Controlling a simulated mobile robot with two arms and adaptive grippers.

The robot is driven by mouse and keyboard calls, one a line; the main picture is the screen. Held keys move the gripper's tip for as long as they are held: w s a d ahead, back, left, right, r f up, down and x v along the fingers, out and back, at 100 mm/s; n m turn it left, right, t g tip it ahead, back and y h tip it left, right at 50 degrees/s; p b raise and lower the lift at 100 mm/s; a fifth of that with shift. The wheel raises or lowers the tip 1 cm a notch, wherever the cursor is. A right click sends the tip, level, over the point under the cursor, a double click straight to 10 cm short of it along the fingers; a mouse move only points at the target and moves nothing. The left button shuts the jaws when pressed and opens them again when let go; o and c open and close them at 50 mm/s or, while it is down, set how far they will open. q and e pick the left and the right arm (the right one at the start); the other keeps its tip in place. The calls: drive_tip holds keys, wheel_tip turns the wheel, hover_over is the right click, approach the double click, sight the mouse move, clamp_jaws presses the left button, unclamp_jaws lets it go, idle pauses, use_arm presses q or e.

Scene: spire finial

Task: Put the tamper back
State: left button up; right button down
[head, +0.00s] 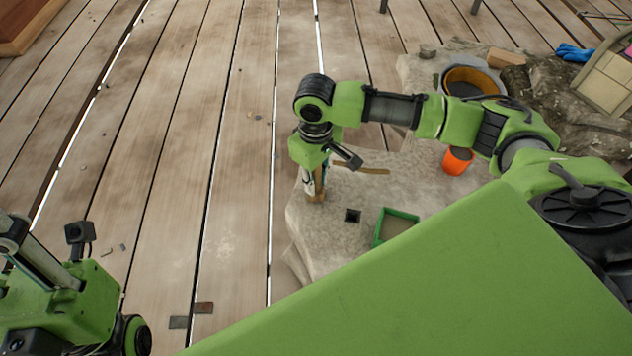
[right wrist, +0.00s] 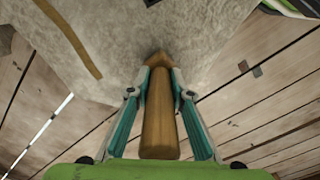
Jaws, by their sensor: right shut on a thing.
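The tamper looks like a light-brown wooden piece with a round handle (right wrist: 158,125) and a wider, pointed-looking far end (right wrist: 158,59). My right gripper (right wrist: 159,88) is shut on it, one teal-lined finger on each side. In the head view my right gripper (head: 314,180) hangs over the left edge of the pale stone-grey cloth or slab (head: 325,245), with a bit of the tamper (head: 318,187) showing below it. I cannot tell whether the tamper touches the surface. Part of my left arm shows at the lower left; its fingers are not seen.
A bucket (head: 448,72), rocks and blue gloves (head: 575,53) are at the back right. Planks at left are mostly clear.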

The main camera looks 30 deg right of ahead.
drive_tip(key=shift+r, duration=0.1)
drive_tip(key=c, duration=1.8)
unclamp_jaws()
